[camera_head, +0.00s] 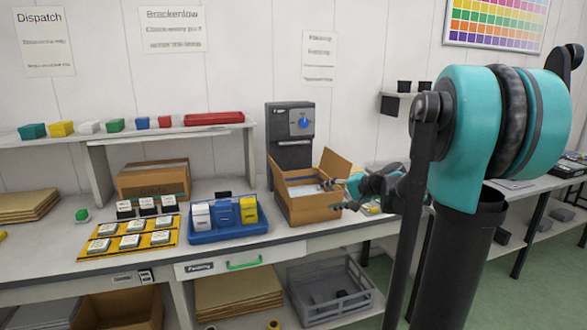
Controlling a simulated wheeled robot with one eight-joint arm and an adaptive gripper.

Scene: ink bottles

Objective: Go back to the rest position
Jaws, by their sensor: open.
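My teal and dark arm (478,140) stands at the right of the head view and reaches left over the bench. My gripper (338,188) is at the right side of the open cardboard box (299,206). It is open, and I see nothing held in it. Its fingertips are small here and partly overlap the box's right flap and edge, so I cannot tell whether they touch it. The box has its flaps up and something pale inside.
A blue tray (229,236) holds white, blue and yellow bottles. Left of it is a yellow rack (125,252) with several white-labelled pieces. A dark machine (290,140) stands behind the box. A shelf with small coloured boxes and a red tray (214,118) runs above. Green floor (540,290) is clear at right.

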